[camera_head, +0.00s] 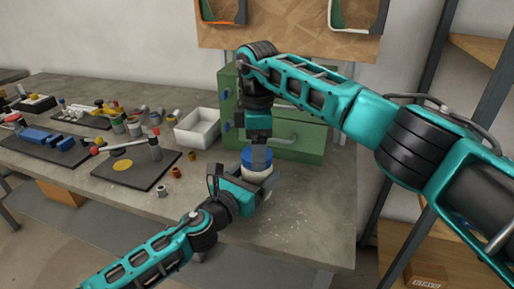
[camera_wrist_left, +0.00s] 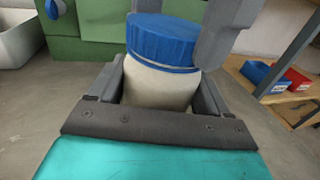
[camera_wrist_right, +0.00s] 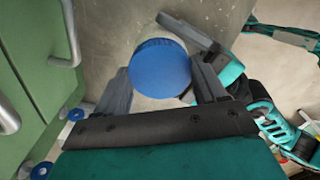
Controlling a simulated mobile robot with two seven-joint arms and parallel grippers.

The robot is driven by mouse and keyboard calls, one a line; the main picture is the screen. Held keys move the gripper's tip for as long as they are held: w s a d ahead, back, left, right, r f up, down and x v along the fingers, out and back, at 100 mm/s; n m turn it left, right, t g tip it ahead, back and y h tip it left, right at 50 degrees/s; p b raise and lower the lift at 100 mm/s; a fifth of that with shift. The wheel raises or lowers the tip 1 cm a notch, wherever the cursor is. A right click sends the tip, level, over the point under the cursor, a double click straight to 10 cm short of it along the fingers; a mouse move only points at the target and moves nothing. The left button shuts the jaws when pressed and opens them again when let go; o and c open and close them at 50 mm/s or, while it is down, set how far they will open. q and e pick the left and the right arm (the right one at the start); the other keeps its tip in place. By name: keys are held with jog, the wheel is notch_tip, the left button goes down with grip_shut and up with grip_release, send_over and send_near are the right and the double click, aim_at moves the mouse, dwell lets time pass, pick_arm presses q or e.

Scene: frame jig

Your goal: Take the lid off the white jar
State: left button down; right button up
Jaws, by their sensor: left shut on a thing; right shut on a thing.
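The white jar (camera_head: 250,178) stands upright near the table's front right part, with its blue lid (camera_head: 258,157) on top. In the left wrist view the pale jar body (camera_wrist_left: 158,86) is between the fingers of my left gripper (camera_wrist_left: 160,92), which is shut on it from the side. The ribbed blue lid (camera_wrist_left: 163,42) sits on the jar's mouth there. My right gripper (camera_head: 257,146) comes down from above and is shut on the lid. In the right wrist view the lid's round top (camera_wrist_right: 160,68) lies between its fingers. The lid hides the jar's mouth.
A green cabinet (camera_head: 298,134) with handles stands close behind the jar. A white bin (camera_head: 198,128) is to its left. A dark board (camera_head: 135,172) with a red-topped post and small loose parts lie farther left. The table's right front is clear.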

jog(key=n, duration=1)
jog(key=shift+r+n, duration=0.1)
jog(key=shift+n, duration=0.3)
jog(key=n, duration=0.3)
jog(key=shift+n, duration=0.3)
jog(key=n, duration=1.2)
jog(key=shift+n, duration=0.3)
jog(key=n, duration=1.6)
